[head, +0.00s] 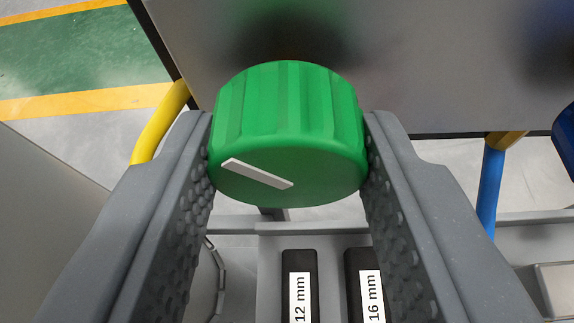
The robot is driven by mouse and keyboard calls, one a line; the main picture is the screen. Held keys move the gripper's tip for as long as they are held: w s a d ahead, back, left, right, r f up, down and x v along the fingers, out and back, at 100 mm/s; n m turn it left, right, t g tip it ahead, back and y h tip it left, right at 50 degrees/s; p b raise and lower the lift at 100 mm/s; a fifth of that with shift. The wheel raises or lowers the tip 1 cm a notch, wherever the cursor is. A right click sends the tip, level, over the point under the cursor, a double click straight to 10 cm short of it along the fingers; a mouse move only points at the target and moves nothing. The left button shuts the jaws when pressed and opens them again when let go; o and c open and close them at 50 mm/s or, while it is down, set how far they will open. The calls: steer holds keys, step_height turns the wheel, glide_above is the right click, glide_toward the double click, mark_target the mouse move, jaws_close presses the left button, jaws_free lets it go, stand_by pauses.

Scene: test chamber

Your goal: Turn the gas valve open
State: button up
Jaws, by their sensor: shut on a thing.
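The gas valve is a green ribbed knob (290,120) in the upper middle of the head view, in front of a grey panel (420,60). A white pointer mark (256,173) on its face slants from upper left to lower right. My gripper (289,150) is shut on the knob, with one dimpled grey finger against its left side and the other against its right side. The stem behind the knob is hidden.
A yellow pipe (160,122) runs at the left and a blue pipe (490,185) at the right. A blue knob (566,140) is partly cut off at the right edge. Black blocks labelled 12 mm (299,285) and 16 mm (368,285) lie below.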

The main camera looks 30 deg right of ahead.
steer(key=shift+n+g+h+p, duration=0.45)
steer(key=shift+n+p, duration=0.35)
steer(key=shift+p, duration=1.95)
steer(key=n+h+p, duration=0.1)
steer(key=p, duration=0.3)
steer(key=shift+a+n+g, duration=0.15)
steer(key=shift+n+g, duration=0.1)
steer(key=shift+n, duration=0.15)
steer(key=shift+f+n+h+p, duration=0.1)
steer(key=shift+n+h+p, duration=0.35)
steer(key=shift+n+p, duration=0.15)
steer(key=shift+f+n+h, duration=0.1)
steer(key=shift+n+h, duration=0.6)
steer(key=shift+n, duration=0.3)
steer(key=shift+w+g, duration=0.1)
steer(key=shift+g, duration=0.2)
steer(key=shift+a, duration=0.1)
steer(key=o, duration=1)
